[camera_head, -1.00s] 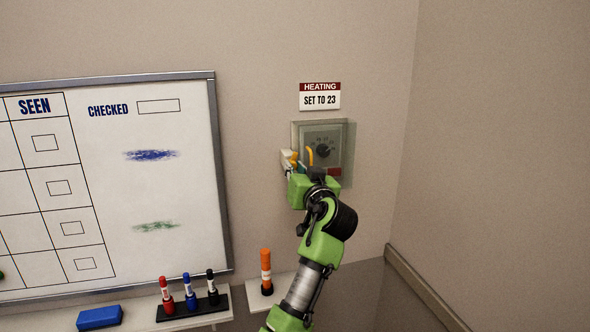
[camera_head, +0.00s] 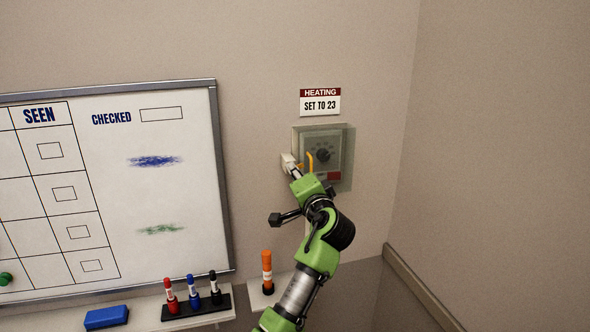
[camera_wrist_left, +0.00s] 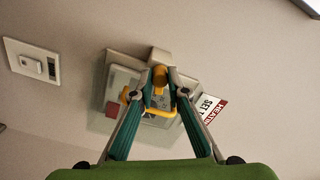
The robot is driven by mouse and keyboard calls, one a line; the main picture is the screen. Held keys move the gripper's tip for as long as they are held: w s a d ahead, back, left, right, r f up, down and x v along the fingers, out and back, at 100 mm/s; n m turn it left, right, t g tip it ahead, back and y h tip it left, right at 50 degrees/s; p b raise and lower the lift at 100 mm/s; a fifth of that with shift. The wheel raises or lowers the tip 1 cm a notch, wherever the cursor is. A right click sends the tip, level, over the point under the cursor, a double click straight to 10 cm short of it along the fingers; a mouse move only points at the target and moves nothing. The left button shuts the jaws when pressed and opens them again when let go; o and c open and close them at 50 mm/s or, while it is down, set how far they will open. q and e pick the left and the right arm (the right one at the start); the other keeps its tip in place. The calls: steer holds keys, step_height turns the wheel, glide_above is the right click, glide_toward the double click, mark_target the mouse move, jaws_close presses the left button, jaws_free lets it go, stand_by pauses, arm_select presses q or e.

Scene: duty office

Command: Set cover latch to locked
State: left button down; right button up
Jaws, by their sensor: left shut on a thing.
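The heating control box (camera_head: 334,145) is on the wall under the sign, with a dark dial (camera_head: 323,155) seen through its clear cover (camera_head: 347,170). A yellow handle (camera_head: 310,162) stands on the cover. A pale block (camera_head: 287,162) is at the box's left side. My left gripper (camera_head: 294,170) is at this block; its fingers partly hide the area. In the left wrist view, my left gripper (camera_wrist_left: 165,92) is shut on the orange-yellow cover latch (camera_wrist_left: 159,76), beside the pale block (camera_wrist_left: 159,56). The latch's exact setting is unclear. My right gripper is out of view.
A heating sign (camera_head: 320,101) reads "SET TO 23". A whiteboard (camera_head: 170,190) is at the left, with several markers and a blue eraser (camera_head: 106,318) below. An orange marker (camera_head: 267,270) stands on a small shelf. A wall switch (camera_wrist_left: 32,62) shows in the wrist view.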

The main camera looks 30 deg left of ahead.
arm_select(q)
steer(key=shift+m+p, duration=0.4)
steer(key=shift+m, duration=1.2)
steer(key=c, duration=2.2)
jaws_free()
steer(key=shift+c, duration=0.2)
steer(key=v, duration=1.2)
